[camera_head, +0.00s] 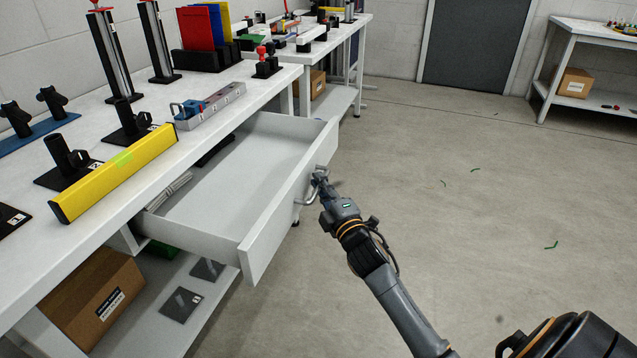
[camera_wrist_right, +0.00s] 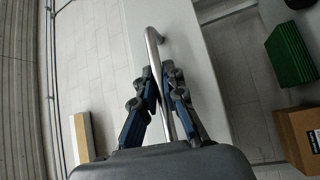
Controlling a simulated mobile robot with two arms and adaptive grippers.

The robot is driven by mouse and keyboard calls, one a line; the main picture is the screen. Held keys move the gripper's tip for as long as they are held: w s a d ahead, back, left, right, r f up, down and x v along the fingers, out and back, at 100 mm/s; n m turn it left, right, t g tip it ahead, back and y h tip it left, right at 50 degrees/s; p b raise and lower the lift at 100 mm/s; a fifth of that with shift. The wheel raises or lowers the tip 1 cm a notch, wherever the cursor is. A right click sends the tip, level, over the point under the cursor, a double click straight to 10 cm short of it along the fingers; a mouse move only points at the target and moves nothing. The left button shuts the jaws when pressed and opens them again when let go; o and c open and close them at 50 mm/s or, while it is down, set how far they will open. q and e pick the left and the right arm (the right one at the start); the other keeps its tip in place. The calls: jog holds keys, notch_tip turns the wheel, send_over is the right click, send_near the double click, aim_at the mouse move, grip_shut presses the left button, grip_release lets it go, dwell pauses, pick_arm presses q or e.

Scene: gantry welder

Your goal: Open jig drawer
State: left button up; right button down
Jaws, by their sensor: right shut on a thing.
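The white jig drawer (camera_head: 262,222) is pulled out from under the white workbench, and its inside shows. Its front panel also shows in the right wrist view (camera_wrist_right: 192,55). A bent metal handle (camera_head: 304,197) is on the drawer front. My right gripper (camera_head: 319,182) is at the handle, shut on it. In the right wrist view the fingers (camera_wrist_right: 163,95) close from both sides on the metal bar (camera_wrist_right: 157,60). My left gripper is not in view.
The bench top (camera_head: 225,95) holds a yellow bar (camera_head: 115,172), black stands and clamps. A cardboard box (camera_head: 92,295) and dark plates are on the shelf below. The floor (camera_head: 480,190) to the right is open, with a few green scraps.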

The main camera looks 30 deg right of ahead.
jog(key=c, duration=1.7)
grip_release()
jog(key=s, duration=0.4)
jog(key=s+a+f, duration=0.1)
jog(key=s, duration=0.6)
jog(key=shift+s+a+f, duration=0.25)
jog(key=shift+s+f, duration=0.1)
jog(key=shift+f, duration=0.05)
